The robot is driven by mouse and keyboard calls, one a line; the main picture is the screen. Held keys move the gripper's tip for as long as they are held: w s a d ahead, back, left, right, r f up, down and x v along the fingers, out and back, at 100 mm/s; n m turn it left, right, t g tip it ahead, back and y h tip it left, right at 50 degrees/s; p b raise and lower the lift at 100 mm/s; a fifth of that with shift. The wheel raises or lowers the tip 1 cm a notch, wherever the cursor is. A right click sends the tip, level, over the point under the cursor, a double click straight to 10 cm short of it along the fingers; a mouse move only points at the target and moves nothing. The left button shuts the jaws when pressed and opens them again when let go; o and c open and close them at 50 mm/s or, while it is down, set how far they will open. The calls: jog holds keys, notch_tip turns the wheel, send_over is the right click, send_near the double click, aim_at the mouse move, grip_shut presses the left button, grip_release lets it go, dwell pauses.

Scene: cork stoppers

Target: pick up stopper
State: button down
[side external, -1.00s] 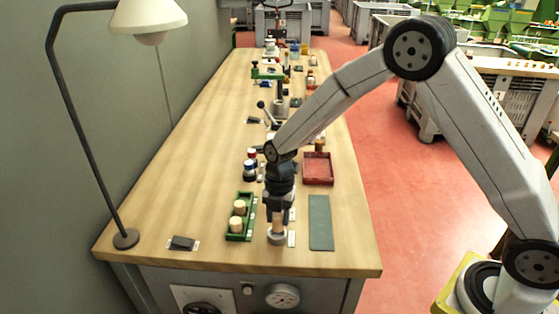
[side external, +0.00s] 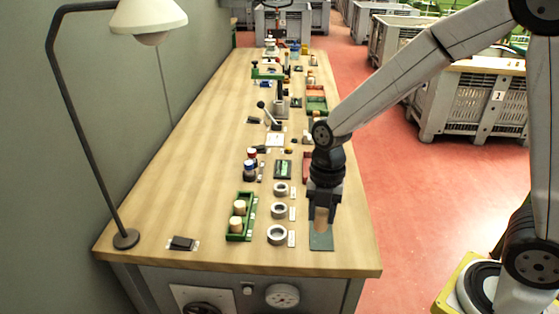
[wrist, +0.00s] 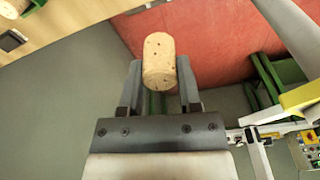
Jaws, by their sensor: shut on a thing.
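My gripper (side external: 323,205) is shut on a tan cork stopper (side external: 321,221), which points downward in front of the green-grey mat (side external: 320,243). Whether the stopper touches the mat cannot be told. In the wrist view the speckled stopper (wrist: 159,62) sits between the two fingers of my gripper (wrist: 159,85). Two more pale stoppers, a far one (side external: 239,207) and a near one (side external: 236,225), stand in a green rack (side external: 248,228) to the left.
A desk lamp (side external: 126,238) stands on the left, with a small dark block (side external: 182,243) near it. Small bottles (side external: 250,170), a dark green item (side external: 283,169) and a lever tool (side external: 270,115) stand farther back. The bench's left side is mostly clear.

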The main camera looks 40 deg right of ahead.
jog(key=shift+s+d+r, duration=0.1)
jog(key=shift+s+r, duration=0.1)
jog(key=shift+s, duration=0.3)
jog(key=shift+s+d+r, duration=0.1)
jog(key=shift+s+r, duration=0.1)
jog(key=shift+s, duration=0.25)
jog(key=shift+w, duration=0.15)
jog(key=w+f+m+t, duration=0.1)
jog(key=w+f+m, duration=0.1)
jog(key=w+m, duration=0.7)
jog(key=w+f+m+t, duration=0.1)
jog(key=w+m, duration=0.8)
jog(key=w, duration=1.2)
jog(key=shift+w+a+f, duration=0.15)
jog(key=shift+f, duration=0.2)
jog(key=shift+f, duration=0.25)
jog(key=shift+f, duration=2.95)
jog(key=shift+f, duration=0.9)
